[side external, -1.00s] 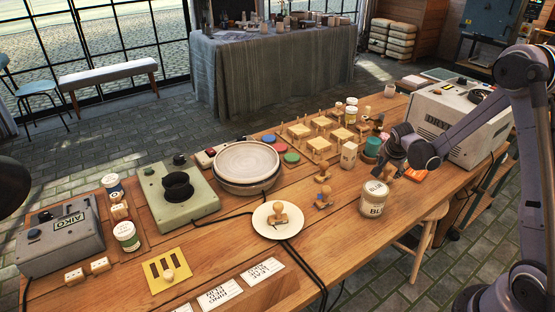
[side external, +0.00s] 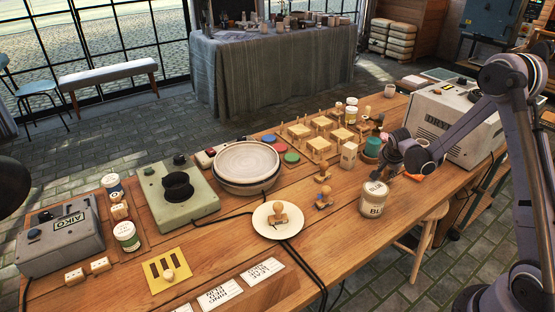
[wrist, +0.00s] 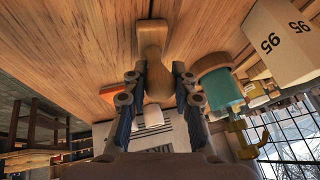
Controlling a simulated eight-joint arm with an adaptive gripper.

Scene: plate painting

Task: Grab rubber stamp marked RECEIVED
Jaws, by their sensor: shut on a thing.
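My gripper (wrist: 152,95) is shut on the wooden handle of a stamp (wrist: 152,38) in the wrist view. The handle is between the two fingers, and its wider end points away from me. No wording can be read on it. In the side external view my gripper (side external: 382,172) is behind the large labelled jar (side external: 372,207), and the held stamp cannot be made out. Other wooden stamps show: one (side external: 323,173) behind, one with blue (side external: 322,199) left of the jar, and one (side external: 279,214) on the white plate (side external: 262,225). Their markings are unreadable.
A teal container (wrist: 222,90) and a white box marked 95 (wrist: 278,45) stand close on the right in the wrist view. The grey dryer (side external: 450,120) stands behind my gripper.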

